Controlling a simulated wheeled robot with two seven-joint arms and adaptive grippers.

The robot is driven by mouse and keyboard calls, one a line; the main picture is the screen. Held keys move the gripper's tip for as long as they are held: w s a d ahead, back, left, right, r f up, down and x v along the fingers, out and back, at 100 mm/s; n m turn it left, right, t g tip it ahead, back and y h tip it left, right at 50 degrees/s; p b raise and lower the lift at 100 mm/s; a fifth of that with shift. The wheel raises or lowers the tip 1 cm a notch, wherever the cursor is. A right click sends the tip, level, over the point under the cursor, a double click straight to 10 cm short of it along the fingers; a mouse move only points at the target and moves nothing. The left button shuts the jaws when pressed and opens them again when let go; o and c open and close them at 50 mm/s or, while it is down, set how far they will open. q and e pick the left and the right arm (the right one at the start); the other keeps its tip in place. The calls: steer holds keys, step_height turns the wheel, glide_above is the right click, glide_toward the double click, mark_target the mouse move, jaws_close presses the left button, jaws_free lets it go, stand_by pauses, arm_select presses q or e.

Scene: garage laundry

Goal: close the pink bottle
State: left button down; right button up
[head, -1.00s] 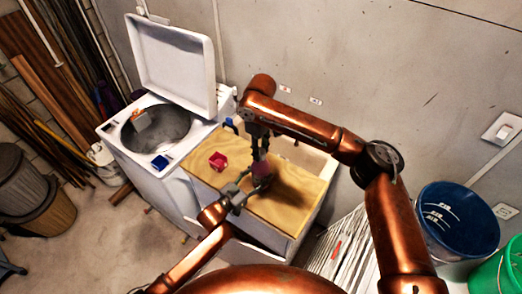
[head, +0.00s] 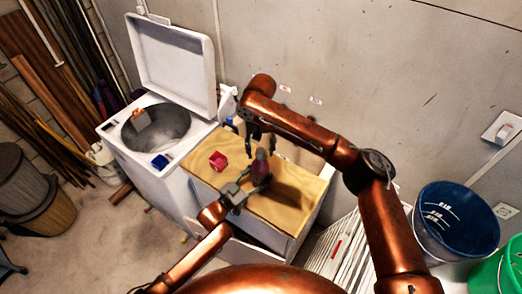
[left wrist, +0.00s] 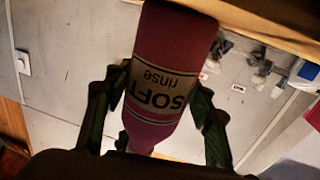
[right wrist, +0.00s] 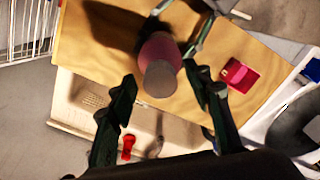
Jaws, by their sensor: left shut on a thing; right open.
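The pink bottle (head: 261,170), labelled "SOFT rinse" in the left wrist view (left wrist: 162,75), stands upright over the wooden top. My left gripper (head: 247,188) is shut around its side. In the right wrist view, a round greyish top (right wrist: 160,79) faces the camera at the bottle's upper end. It looks like a cap seated there, but I cannot tell how tightly. My right gripper (head: 261,143) is open and empty, just above the bottle, its fingers on either side in the right wrist view. The bottle's neck is partly hidden in the left wrist view.
A small pink-red box (head: 218,160) sits on the wooden top (head: 290,205), left of the bottle. A white washer (head: 175,170) with its lid raised stands at left. A blue bucket (head: 455,220) and green bucket (head: 510,270) stand at right. The wall is close behind.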

steer(key=shift+r, duration=2.25)
steer(key=shift+c, duration=0.4)
steer(key=n, duration=0.3)
steer(key=shift+r+n, duration=0.4)
steer(key=n, duration=0.3)
steer(key=r+n, duration=0.1)
steer(key=n, duration=0.1)
steer(key=shift+n, duration=0.4)
steer(key=n, duration=0.3)
steer(key=shift+r+n, duration=0.4)
steer(key=n, duration=0.2)
steer(key=r+n, duration=0.1)
steer(key=n, duration=0.2)
